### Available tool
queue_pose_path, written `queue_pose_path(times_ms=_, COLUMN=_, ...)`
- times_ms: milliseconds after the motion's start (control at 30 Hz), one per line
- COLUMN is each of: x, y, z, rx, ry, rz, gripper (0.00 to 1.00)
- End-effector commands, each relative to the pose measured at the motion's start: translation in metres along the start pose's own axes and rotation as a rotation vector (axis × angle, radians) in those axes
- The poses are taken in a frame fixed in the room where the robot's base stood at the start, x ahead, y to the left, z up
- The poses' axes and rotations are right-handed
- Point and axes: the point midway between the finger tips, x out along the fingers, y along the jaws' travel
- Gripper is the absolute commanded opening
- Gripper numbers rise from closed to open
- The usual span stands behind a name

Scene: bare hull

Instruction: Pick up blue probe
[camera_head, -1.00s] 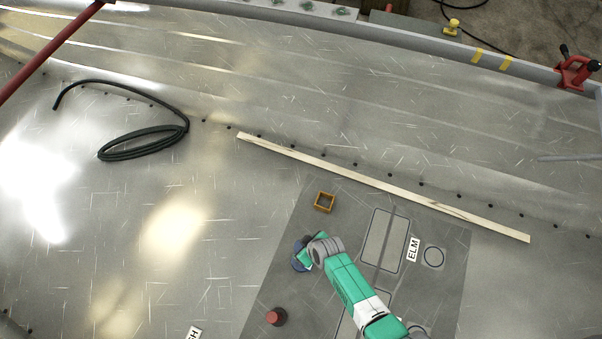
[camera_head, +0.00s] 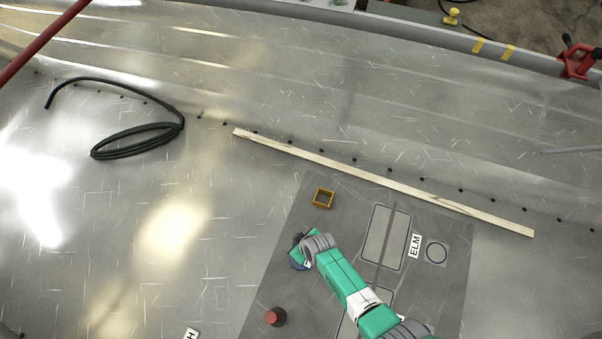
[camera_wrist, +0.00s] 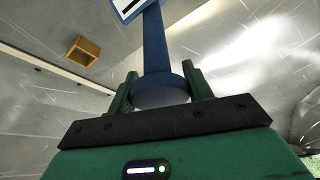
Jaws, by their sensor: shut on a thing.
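The blue probe (camera_wrist: 155,45) stands between the two green fingers of my gripper (camera_wrist: 160,92) in the wrist view. It has a round blue base with a pale underside, a blue stem and a white-faced part at the top edge. My gripper is shut on it. In the head view my gripper (camera_head: 301,250) is at the left end of my green arm, over the grey mat. Only a dark blue bit of the probe (camera_head: 297,262) shows there, as the gripper hides most of it. I cannot tell whether the probe is clear of the mat.
An open orange box (camera_head: 323,198) sits just above my gripper on the grey mat (camera_head: 275,290); the wrist view shows it too (camera_wrist: 82,50). A red knob (camera_head: 275,317) stands below. A wooden strip (camera_head: 380,181) and a coiled black hose (camera_head: 135,141) lie beyond.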

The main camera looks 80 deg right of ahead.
Motion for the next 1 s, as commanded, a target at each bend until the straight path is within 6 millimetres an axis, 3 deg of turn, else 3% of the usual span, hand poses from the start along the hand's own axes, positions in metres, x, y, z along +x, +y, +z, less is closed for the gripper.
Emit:
queue_pose_path(times_ms=267, x=-0.003, y=0.000, z=-0.002, rx=0.000, ry=0.002, rz=0.000, gripper=0.00)
queue_pose_path(times_ms=733, x=-0.036, y=0.000, z=-0.015, rx=-0.001, ry=0.001, rz=0.000, gripper=0.00)
queue_pose_path(times_ms=1000, x=-0.045, y=0.005, z=0.005, rx=0.002, ry=0.000, rz=0.000, gripper=0.00)
